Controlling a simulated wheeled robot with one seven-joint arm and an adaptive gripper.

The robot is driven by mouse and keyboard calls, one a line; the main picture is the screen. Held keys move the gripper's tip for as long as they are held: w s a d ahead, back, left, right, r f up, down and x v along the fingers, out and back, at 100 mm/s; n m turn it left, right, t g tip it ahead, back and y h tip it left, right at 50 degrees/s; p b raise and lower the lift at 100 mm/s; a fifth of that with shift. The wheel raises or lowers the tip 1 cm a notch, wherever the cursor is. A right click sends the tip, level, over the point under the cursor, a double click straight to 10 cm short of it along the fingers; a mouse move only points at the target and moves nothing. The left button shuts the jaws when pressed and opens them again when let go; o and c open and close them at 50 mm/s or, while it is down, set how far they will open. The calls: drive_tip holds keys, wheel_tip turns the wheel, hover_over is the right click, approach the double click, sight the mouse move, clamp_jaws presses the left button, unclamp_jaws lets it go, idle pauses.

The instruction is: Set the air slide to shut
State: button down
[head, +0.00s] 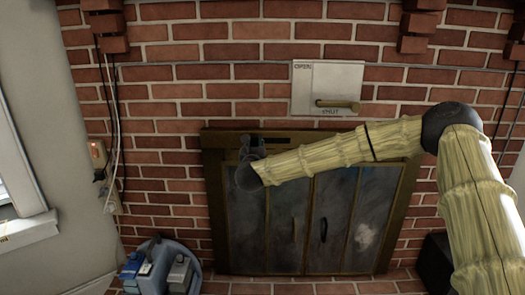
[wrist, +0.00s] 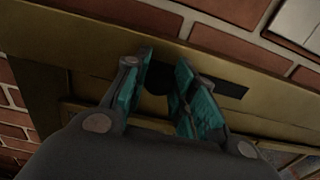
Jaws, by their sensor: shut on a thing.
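The air slide is a dark slot (head: 292,140) in the brass top rail of the fireplace front; the slot also shows in the wrist view (wrist: 220,83). A small dark round knob (wrist: 155,80) sits between my fingers at the slot's left part. My gripper (head: 251,140) reaches the rail from the front, left of the visible slot. In the wrist view my gripper (wrist: 163,82) has its teal pads closed around the knob. The fingers and wrist hide much of the knob and the slot's left end. I see no marks for the slide's positions.
A pale wall plate (head: 328,80) above holds a brass handle (head: 337,103), with lettering like OPEN at top left and SHUT below. Glass doors (head: 325,220) are closed under the rail. A blue caddy (head: 160,265) stands at lower left. An outlet (head: 97,153) with cords is on the left.

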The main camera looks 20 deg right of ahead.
drive_tip(key=shift+a+r, duration=0.1)
drive_tip(key=shift+a, duration=0.05)
drive_tip(key=c, duration=1.5)
unclamp_jaws()
drive_tip(key=o, duration=0.4)
drive_tip(key=shift+a, duration=0.2)
drive_tip(key=shift+c, duration=0.2)
drive_tip(key=shift+d, duration=0.25)
drive_tip(key=v, duration=1.2)
